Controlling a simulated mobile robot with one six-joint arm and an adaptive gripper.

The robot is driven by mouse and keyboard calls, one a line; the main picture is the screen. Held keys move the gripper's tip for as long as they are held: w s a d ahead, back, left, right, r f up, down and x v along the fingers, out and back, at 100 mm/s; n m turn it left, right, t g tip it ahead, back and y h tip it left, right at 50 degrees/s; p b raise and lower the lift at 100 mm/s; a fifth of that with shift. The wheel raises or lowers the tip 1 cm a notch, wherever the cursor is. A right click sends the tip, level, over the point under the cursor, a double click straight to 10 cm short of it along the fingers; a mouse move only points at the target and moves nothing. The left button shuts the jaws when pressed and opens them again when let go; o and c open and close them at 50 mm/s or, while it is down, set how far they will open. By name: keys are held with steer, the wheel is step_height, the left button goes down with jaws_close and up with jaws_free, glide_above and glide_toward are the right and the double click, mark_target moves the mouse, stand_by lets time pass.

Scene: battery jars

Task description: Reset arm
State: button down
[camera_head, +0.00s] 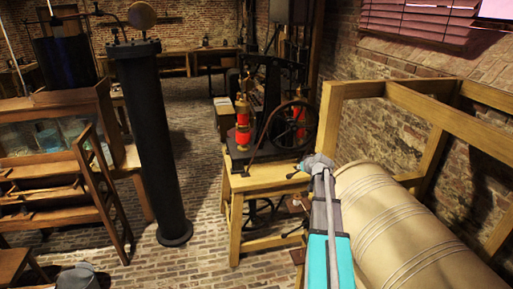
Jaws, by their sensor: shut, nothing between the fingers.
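My arm reaches up from the bottom edge, right of centre, with a teal sleeve and a grey end. My gripper (293,175) is the small dark tip at the left of that grey end. It is shut, with nothing seen in it. It shows in front of the near right part of a wooden table (241,206); I cannot tell whether it touches the table.
A machine with a black wheel (292,125) and red cylinders (243,125) stands on the table. A large cream barrel (400,235) lies close right of my arm, by a wooden frame (425,105). A black column (150,140) stands left. Brick floor between is open.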

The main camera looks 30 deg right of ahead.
steer(key=s+a+f+n+g+y+b, duration=0.15)
steer(key=a+f+b, duration=0.45)
steer(key=a, duration=0.7)
steer(key=s+a+f+n+g+y+b, duration=0.1)
steer(key=s+a+f+g+y+b, duration=0.15)
steer(key=a+f, duration=0.8)
steer(key=s+a+f+g+h+b, duration=0.1)
steer(key=s+a+f+g+b, duration=0.2)
steer(key=s+a, duration=0.5)
steer(key=s+a+f+g+h+b, duration=0.1)
steer(key=s+a+f+g+b, duration=0.2)
steer(key=s+a+f+b, duration=0.3)
steer(key=s+a, duration=0.3)
steer(key=a, duration=0.4)
steer(key=shift+f+n+g+b, duration=0.3)
steer(key=shift+n+b, duration=0.05)
steer(key=shift+b, duration=0.05)
steer(key=shift+d, duration=0.1)
